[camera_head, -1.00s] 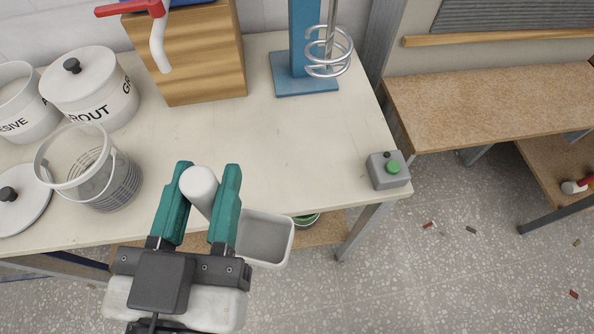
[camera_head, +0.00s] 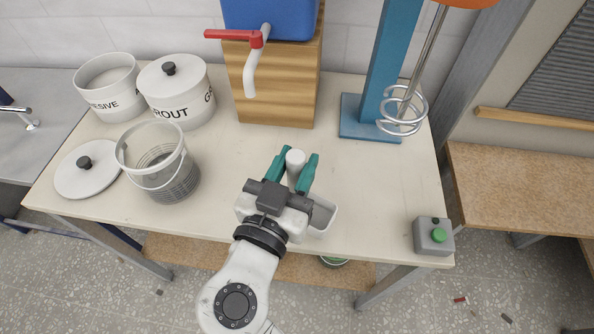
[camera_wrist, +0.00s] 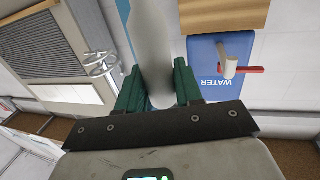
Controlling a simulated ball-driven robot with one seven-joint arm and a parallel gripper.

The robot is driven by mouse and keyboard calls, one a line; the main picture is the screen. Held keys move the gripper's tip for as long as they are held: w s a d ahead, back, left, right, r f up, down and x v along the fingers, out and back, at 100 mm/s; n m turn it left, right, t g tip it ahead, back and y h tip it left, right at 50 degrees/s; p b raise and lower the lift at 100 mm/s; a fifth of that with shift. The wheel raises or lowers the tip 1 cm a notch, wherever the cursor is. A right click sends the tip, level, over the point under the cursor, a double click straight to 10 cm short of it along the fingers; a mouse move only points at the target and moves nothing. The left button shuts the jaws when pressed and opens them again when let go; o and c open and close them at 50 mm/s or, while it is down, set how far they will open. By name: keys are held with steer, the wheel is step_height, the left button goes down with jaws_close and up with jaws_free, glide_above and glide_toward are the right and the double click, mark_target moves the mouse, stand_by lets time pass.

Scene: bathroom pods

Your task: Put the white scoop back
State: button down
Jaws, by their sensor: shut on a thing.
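My gripper (camera_head: 292,174), with green fingers, is shut on the white scoop (camera_head: 296,158). The scoop's rounded white handle end shows between the fingertips in the head view, and its grey-white bowl (camera_head: 322,214) sticks out to the right under my wrist. In the wrist view the scoop (camera_wrist: 150,50) runs up between the two fingers. The gripper is over the front middle of the bench (camera_head: 225,205). White tubs labelled GROUT (camera_head: 180,100) and ESIVE (camera_head: 108,90) stand at the back left; the first is lidded, the other open.
A clear bucket (camera_head: 170,180) and a loose white lid (camera_head: 88,170) are on the left. A wooden block (camera_head: 280,90) with a blue WATER container (camera_head: 268,18) and red-handled tap stands behind. A blue mixer stand (camera_head: 365,118) with a wire whisk (camera_head: 402,115) and a grey button box (camera_head: 433,236) are on the right.

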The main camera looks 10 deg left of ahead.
mark_target(293, 186)
steer(key=f, duration=0.1)
steer(key=f+p, duration=0.1)
steer(key=f, duration=0.1)
steer(key=shift+w+d, duration=0.1)
steer(key=shift+w, duration=0.25)
steer(key=shift+f, duration=0.45)
steer(key=shift+f+b, duration=0.2)
steer(key=shift+b, duration=0.1)
steer(key=c, duration=0.7)
jaws_free()
steer(key=shift+c, duration=0.2)
steer(key=shift+r, duration=0.1)
steer(key=shift+r+p, duration=0.15)
steer(key=shift+p, duration=0.2)
steer(key=b+v, duration=0.3)
steer(key=v, duration=0.9)
